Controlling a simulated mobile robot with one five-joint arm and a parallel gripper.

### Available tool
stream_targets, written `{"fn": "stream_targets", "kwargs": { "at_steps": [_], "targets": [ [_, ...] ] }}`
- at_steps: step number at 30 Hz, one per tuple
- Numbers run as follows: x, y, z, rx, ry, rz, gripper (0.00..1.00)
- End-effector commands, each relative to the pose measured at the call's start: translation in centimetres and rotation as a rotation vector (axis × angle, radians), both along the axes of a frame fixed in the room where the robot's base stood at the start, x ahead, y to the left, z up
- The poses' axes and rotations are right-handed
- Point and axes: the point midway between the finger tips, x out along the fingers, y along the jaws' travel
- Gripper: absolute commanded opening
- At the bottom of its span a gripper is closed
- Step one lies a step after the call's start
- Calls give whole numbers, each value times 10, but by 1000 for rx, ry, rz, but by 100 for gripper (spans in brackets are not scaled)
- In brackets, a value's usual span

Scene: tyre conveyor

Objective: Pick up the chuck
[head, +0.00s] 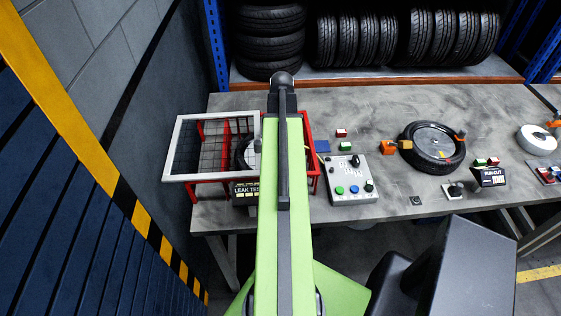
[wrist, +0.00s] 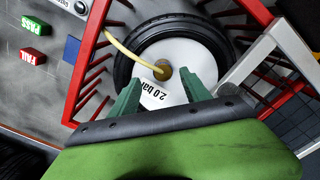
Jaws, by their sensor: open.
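In the wrist view a brass fitting (wrist: 162,73), which looks like the chuck, sits at the middle of a white wheel disc (wrist: 190,52) with a yellow hose (wrist: 122,50) running to it. The disc, marked "2.0 bar", lies inside a black tyre (wrist: 126,62) in a red cage (wrist: 92,58). My gripper (wrist: 161,77) is open, its two green fingers standing apart either side of the fitting as seen here. I cannot tell how far above it they are. In the head view my arm hides the gripper and the chuck.
The white-framed mesh lid (head: 180,120) of the cage is at the left of the bench (head: 370,105). A control box (head: 352,190) stands right of the cage. Another tyre (head: 412,140) lies further right. A wall is close on the left.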

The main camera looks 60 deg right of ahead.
Motion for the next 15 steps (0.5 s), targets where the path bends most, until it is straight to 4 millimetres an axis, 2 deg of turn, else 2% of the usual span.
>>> {"fn": "stream_targets", "kwargs": {
  "at_steps": [5, 12, 15],
  "targets": [
    [0, 0, -4, 0, 0, -1, 55],
    [0, 5, -44, 0, 0, -1, 55],
    [0, 4, -55, 0, 0, -1, 55]
  ]
}}
